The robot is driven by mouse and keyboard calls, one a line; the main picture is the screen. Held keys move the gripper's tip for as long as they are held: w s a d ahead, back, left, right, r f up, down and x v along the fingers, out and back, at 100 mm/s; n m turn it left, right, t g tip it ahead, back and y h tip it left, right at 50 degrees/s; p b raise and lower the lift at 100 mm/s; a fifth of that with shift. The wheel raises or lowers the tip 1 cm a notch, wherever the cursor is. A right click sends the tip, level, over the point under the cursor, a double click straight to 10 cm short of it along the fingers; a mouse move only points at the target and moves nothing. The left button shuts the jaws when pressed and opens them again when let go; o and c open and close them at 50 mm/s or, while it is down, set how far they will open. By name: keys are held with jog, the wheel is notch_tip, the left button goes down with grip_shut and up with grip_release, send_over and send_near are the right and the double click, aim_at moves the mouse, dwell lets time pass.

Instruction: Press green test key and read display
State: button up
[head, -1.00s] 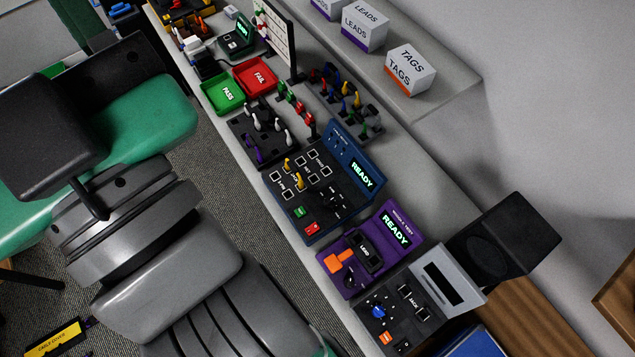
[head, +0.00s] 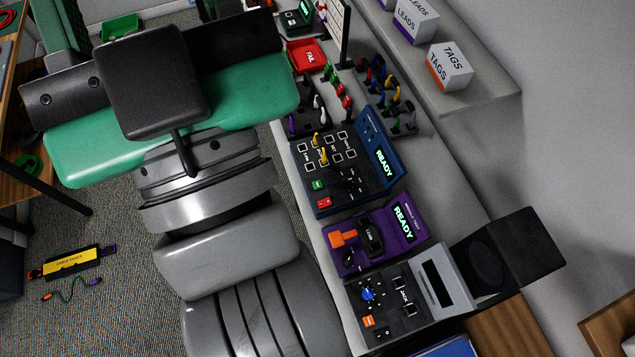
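A blue tester (head: 347,165) stands on the bench, with a green key (head: 317,185) above a red key (head: 324,202) at its lower left. Its display (head: 384,163) reads READY in green. Two yellow plugs (head: 323,155) stand on its panel. A purple tester (head: 376,235) beside it has an orange lever and its own display (head: 403,222), also reading READY. My gripper (head: 235,95) shows from behind as a green and black body at upper left, apart from the blue tester and left of it. Its fingertips are hidden, so open or shut cannot be told.
A grey tester (head: 412,293) with a dark display and orange button stands nearest. A black box-shaped object (head: 508,250) is at its right. Coloured plugs on racks (head: 385,95) and a red FAIL tray (head: 306,55) lie farther back. LEADS and TAGS boxes (head: 449,68) sit on the shelf.

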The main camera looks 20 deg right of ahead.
grip_shut()
dwell(1.7)
